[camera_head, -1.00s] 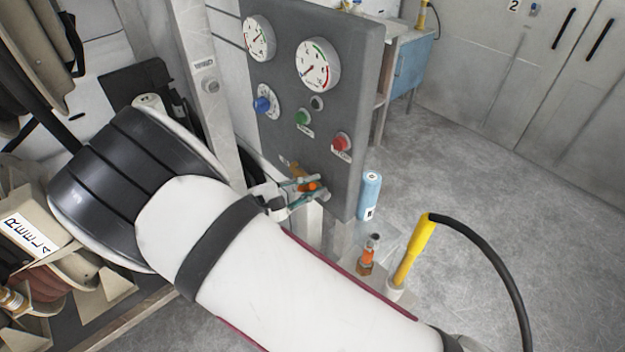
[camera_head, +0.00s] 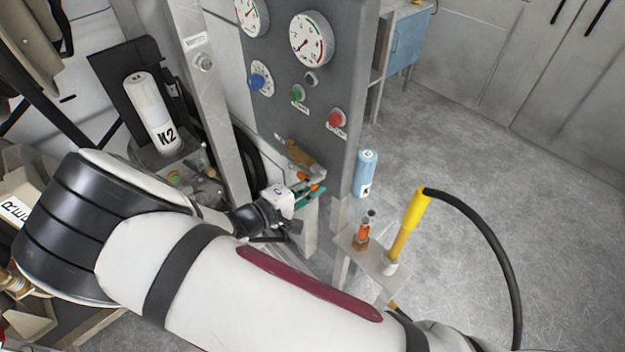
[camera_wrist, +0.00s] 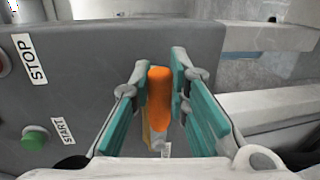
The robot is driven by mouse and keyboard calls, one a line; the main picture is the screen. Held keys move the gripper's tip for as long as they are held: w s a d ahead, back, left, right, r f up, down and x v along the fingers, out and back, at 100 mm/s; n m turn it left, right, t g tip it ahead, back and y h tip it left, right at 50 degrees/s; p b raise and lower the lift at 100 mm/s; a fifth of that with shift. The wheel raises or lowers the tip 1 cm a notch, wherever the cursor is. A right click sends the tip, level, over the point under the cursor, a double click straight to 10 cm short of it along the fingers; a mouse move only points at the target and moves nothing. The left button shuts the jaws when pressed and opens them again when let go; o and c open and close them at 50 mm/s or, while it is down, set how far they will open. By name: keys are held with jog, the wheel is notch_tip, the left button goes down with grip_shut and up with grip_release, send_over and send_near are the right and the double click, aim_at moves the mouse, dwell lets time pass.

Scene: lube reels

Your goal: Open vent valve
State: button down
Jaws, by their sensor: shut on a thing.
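The vent valve has an orange handle (camera_wrist: 160,97), upright in the middle of the wrist view. In the head view its brass-coloured body (camera_head: 303,157) shows at the lower edge of the grey gauge panel (camera_head: 335,70), with a little of the orange handle (camera_head: 315,187) below it. My gripper (camera_wrist: 160,66) has teal finger pads, one on each side of the handle, and is shut on it. In the head view my gripper (camera_head: 308,190) is at the panel's foot and partly covers the handle. The handle's exact angle to the valve body is hard to tell.
A blue canister (camera_head: 366,173) and a small stand with a yellow hose handle (camera_head: 411,222) are at right. An N2 bottle (camera_head: 153,110) stands at left.

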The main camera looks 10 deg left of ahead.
jog(key=shift+a+f, duration=0.2)
jog(key=shift+a, duration=0.1)
jog(key=c, duration=1.5)
grip_release()
jog(key=shift+d, duration=0.1)
jog(key=v, duration=1.2)
